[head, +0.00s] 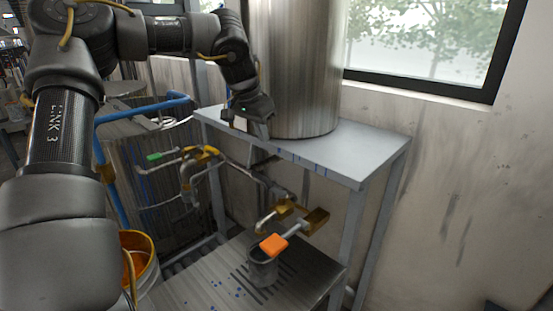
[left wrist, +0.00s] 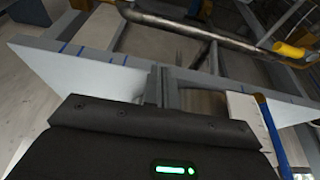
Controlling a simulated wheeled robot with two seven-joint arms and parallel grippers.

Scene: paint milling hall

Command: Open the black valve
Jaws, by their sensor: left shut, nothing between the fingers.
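My left gripper (head: 262,131) is at the front edge of the grey metal stand (head: 375,148), just in front of the large steel tank. In the left wrist view its two narrow fingers (left wrist: 162,88) are together with nothing between them, and the stand's edge with blue marks lies beyond them. Pipework with yellow fittings (head: 285,206) runs below the stand, apart from the gripper. One valve there has an orange handle (head: 273,245), and another has a green handle (head: 160,155). I cannot clearly make out a black valve; my arm and the stand hide part of the piping.
The steel tank (head: 292,70) stands on the stand. A grey cup (head: 263,268) sits under the orange handle on a slatted metal platform (head: 215,285). A bucket with orange contents (head: 140,250) and a blue rail (head: 145,108) are at the left. The stand's right side is bare.

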